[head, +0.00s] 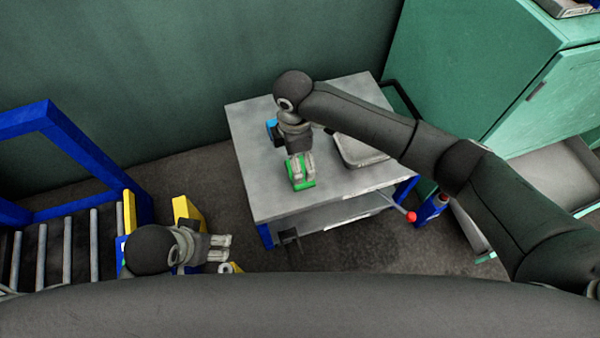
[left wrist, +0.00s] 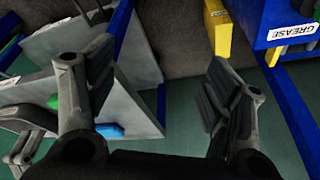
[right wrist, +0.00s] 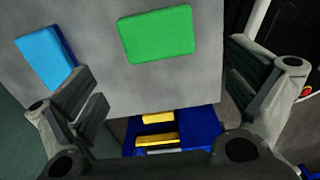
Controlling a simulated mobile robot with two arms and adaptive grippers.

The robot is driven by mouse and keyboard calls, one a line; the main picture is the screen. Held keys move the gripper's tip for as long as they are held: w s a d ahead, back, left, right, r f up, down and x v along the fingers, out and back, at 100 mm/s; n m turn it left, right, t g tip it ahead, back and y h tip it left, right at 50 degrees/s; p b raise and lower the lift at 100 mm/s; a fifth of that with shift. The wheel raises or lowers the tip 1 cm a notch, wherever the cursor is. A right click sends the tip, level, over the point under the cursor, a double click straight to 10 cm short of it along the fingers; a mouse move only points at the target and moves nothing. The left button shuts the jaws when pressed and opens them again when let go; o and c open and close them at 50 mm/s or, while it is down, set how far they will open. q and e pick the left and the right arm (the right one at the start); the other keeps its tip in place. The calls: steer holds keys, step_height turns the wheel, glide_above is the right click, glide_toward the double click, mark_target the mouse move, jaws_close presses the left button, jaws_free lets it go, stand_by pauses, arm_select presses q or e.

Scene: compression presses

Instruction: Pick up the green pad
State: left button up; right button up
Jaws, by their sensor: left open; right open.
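The green pad (head: 303,183) lies on the grey table (head: 262,203) near its front edge in the head view. My right gripper (head: 301,170) is just above it and covers part of it. In the right wrist view the green pad (right wrist: 157,34) lies flat, whole and untouched, ahead of the open fingers of my right gripper (right wrist: 172,100). My left gripper (head: 225,250) is open and empty, low on the left, away from the table. The left wrist view shows the open left gripper (left wrist: 158,95) with nothing between its fingers.
A blue pad (head: 271,126) lies on the table behind the green pad; it also shows in the right wrist view (right wrist: 44,57). A grey tray (head: 345,155) sits to the right on the table. A blue-framed roller conveyor (head: 70,235) stands left, a green cabinet (head: 475,75) right.

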steer(key=shift+f, duration=0.8)
steer(key=f, duration=0.1)
steer(key=f+b, duration=0.2)
steer(key=shift+w+d+f, duration=0.15)
steer(key=shift+d+f, duration=0.1)
steer(key=shift+d, duration=0.05)
steer(key=shift+f, duration=0.7)
arm_select(q)
steer(key=shift+w+d+f+t, duration=0.2)
steer(key=shift+w+t, duration=0.1)
steer(key=shift+w, duration=0.3)
steer(key=shift+w+d+f+t, duration=0.15)
steer(key=shift+w+t, duration=0.15)
steer(key=shift+w, duration=0.25)
arm_select(e)
steer(key=c, duration=0.7)
